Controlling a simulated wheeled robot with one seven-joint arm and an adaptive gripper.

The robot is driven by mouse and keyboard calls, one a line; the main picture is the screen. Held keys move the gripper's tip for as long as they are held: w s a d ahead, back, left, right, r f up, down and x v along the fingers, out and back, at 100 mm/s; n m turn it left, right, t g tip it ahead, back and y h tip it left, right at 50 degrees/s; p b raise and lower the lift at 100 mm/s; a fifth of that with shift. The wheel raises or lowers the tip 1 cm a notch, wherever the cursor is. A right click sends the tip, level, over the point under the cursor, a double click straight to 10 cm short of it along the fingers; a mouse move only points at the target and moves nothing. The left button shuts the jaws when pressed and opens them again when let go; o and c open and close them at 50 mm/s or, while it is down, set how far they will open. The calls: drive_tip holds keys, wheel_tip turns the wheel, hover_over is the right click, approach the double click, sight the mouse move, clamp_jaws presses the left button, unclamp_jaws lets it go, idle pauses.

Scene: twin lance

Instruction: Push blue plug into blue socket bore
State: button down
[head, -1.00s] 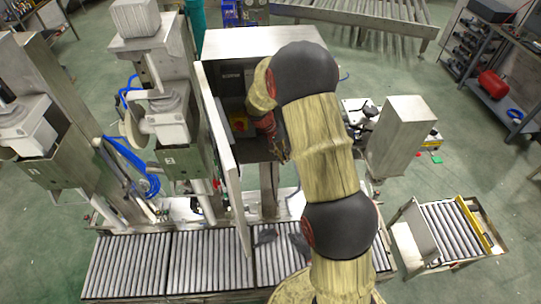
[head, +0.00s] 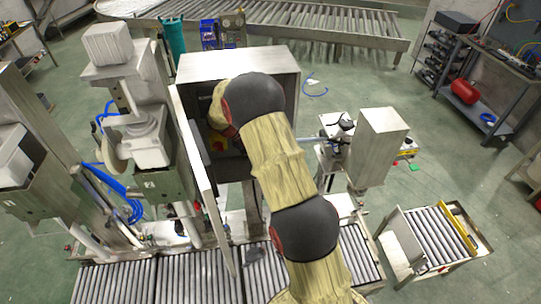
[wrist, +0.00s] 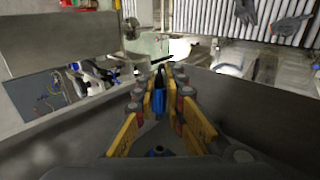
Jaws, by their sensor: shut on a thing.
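In the wrist view, my gripper (wrist: 160,74) has yellow-sided fingers shut on the blue plug (wrist: 159,102). The plug is a small blue cylinder with a dark end, standing between the fingers and pointing away from the camera. In the head view, my arm reaches toward the open grey cabinet (head: 240,64). The arm covers part of the cabinet's opening, and the gripper and plug are hidden there. I cannot make out the blue socket bore in either view. I cannot tell whether the plug touches anything beyond the fingers.
The cabinet's open door (head: 204,190) stands along the arm's left side. A roller conveyor (head: 112,284) runs along the front. Machine columns with blue hoses (head: 118,190) stand at left. A grey box on a post (head: 378,148) and a short roller cart (head: 440,236) are at right.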

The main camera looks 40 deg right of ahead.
drive_tip(key=shift+f+b, duration=0.1)
drive_tip(key=shift+b, duration=0.25)
drive_tip(key=shift+w+d, duration=0.4)
drive_tip(key=shift+w, duration=0.45)
drive_tip(key=shift+w+d, duration=0.45)
drive_tip(key=shift+w, duration=0.45)
drive_tip(key=shift+w+d, duration=0.4)
drive_tip(key=shift+w, duration=0.45)
drive_tip(key=shift+b, duration=1)
drive_tip(key=shift+w+d+r, duration=0.1)
drive_tip(key=shift+w+d, duration=0.25)
drive_tip(key=shift+w, duration=0.35)
drive_tip(key=shift+w+d+r, duration=0.1)
drive_tip(key=shift+w+d, duration=0.2)
drive_tip(key=shift+w, duration=0.35)
drive_tip(key=c, duration=1.8)
unclamp_jaws()
drive_tip(key=shift+o, duration=0.2)
drive_tip(key=shift+s+f, duration=0.1)
